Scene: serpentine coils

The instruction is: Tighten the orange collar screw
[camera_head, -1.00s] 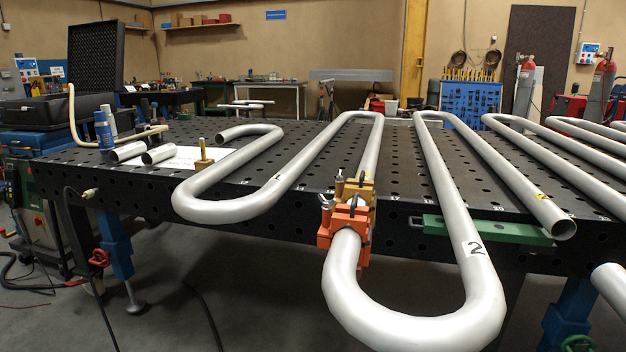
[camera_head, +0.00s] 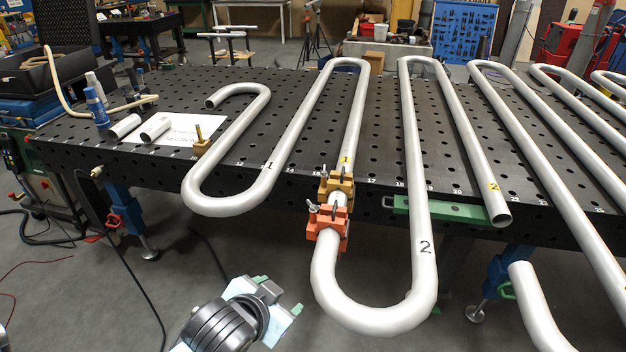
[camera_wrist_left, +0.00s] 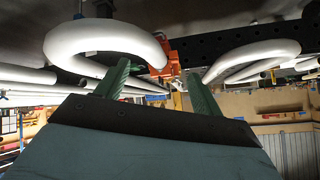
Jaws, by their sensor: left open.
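The orange collar (camera_head: 328,236) is clamped around the pipe of the coil marked 2 (camera_head: 374,320), just off the table's front edge. A small silver screw (camera_head: 312,208) stands up at its left side. A brass-coloured collar (camera_head: 337,186) sits directly behind it on the pipe marked 1. My left gripper (camera_head: 282,296) is open and empty, low in front of the table, left of the coil's bend and apart from the collar. In the left wrist view my green fingers (camera_wrist_left: 157,80) are spread, with part of the orange collar (camera_wrist_left: 167,60) beyond them. My right gripper is out of view.
The perforated black table (camera_head: 150,92) carries several silver serpentine pipes. The U-bend of coil 2 overhangs its front edge. A green bar (camera_head: 440,209) is at the front edge to the right. A blue bottle (camera_head: 97,108) stands at the left. Floor space before the table is open.

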